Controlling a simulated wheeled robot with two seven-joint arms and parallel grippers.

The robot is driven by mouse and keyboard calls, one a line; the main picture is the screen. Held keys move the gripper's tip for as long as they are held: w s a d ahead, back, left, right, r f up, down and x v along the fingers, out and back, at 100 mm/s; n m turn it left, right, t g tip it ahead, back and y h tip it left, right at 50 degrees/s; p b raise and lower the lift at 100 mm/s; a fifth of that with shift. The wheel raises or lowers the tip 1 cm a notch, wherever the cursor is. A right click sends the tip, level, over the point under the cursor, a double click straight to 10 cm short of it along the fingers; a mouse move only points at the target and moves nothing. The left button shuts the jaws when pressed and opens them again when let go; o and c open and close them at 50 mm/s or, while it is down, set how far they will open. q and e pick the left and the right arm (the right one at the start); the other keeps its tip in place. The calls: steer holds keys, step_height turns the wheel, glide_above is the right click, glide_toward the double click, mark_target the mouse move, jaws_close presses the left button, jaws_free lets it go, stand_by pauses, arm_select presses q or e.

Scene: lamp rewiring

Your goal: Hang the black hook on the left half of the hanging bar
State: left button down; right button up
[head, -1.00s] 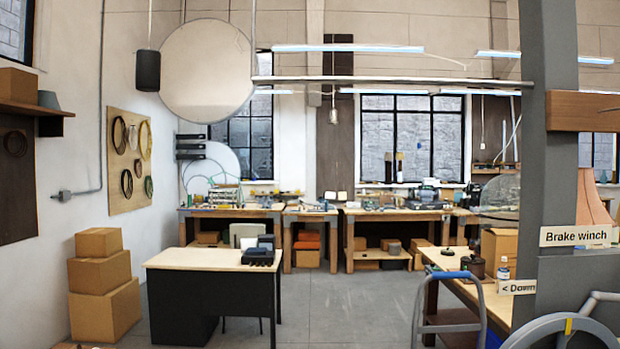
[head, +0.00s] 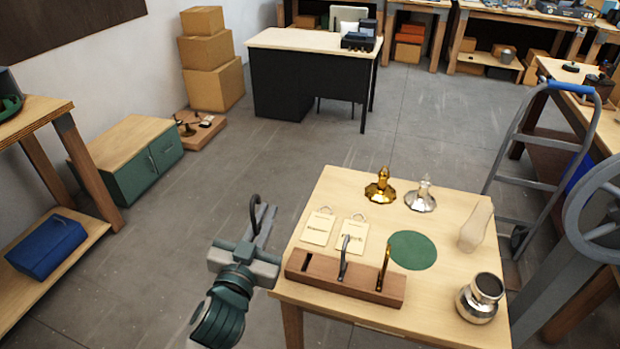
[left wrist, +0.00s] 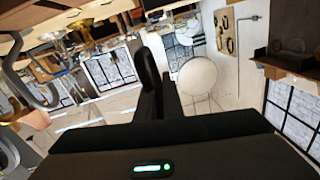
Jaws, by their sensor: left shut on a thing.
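The black hook (head: 255,208) stands up from the jaws of my left gripper (head: 262,226), which is shut on it. The gripper is left of the small table, near its left edge. A wooden rack (head: 345,280) on the table holds a grey hook (head: 344,257) and a brass hook (head: 383,268); its left end holds no hook. The hanging bar is outside the head view now, and I cannot make it out in the left wrist view. That view shows my dark fingers and the room tilted. My right gripper is not in view.
The small table (head: 440,262) also bears two tags (head: 352,236), a gold fitting (head: 380,186), a silver fitting (head: 421,196), a green mat (head: 412,250) and a metal pot (head: 481,298). A ladder-like cart (head: 545,150) stands at right. A green cabinet (head: 128,160) stands left. Open floor lies between.

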arm_select(q)
steer(key=s+a+n+y, duration=0.2)
steer(key=s+a+y, duration=0.2)
steer(key=a, duration=0.7)
steer(key=shift+r+b, duration=0.25)
steer(key=shift+b, duration=0.1)
steer(key=shift+a, duration=0.1)
